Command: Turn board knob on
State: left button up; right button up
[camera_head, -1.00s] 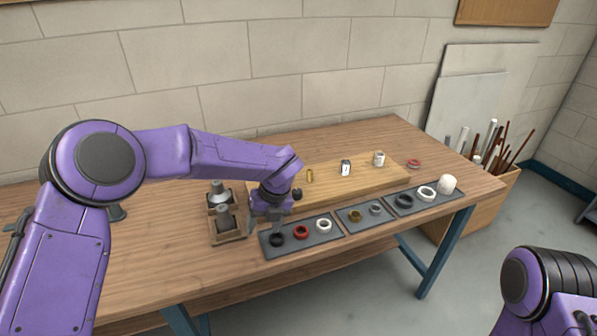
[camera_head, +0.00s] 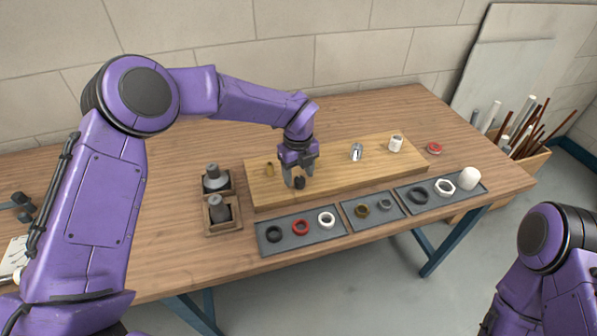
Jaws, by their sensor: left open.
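A light wooden board (camera_head: 345,177) lies on the workbench, with several small fittings along it. A small black knob (camera_head: 299,183) sits near the board's front edge, left of its middle. My left gripper (camera_head: 299,180) points down over the board, with its open fingers on either side of the knob. I cannot tell whether the fingers touch the knob. Of my right arm only a purple section shows at the lower right; its gripper is out of view.
Grey trays with rings and nuts (camera_head: 303,242) line the bench (camera_head: 180,250) in front of the board. Two wooden holders with grey fittings (camera_head: 220,213) stand left of it. On the board are a brass piece (camera_head: 269,170), a metal fitting (camera_head: 356,152) and a white fitting (camera_head: 396,144).

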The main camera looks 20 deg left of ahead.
aim_at(300, 177)
pick_arm(q)
jog(key=w+f, duration=0.1)
jog(key=f, duration=0.2)
jog(key=shift+w, duration=0.4)
jog(key=shift+s+r, duration=0.25)
jog(key=shift+s, duration=0.25)
jog(key=c, duration=0.6)
jog(key=shift+d, duration=0.1)
jog(key=c, duration=0.4)
jog(key=shift+c, duration=0.2)
pick_arm(e)
jog(key=shift+w+r, duration=0.15)
jog(key=shift+w, duration=0.25)
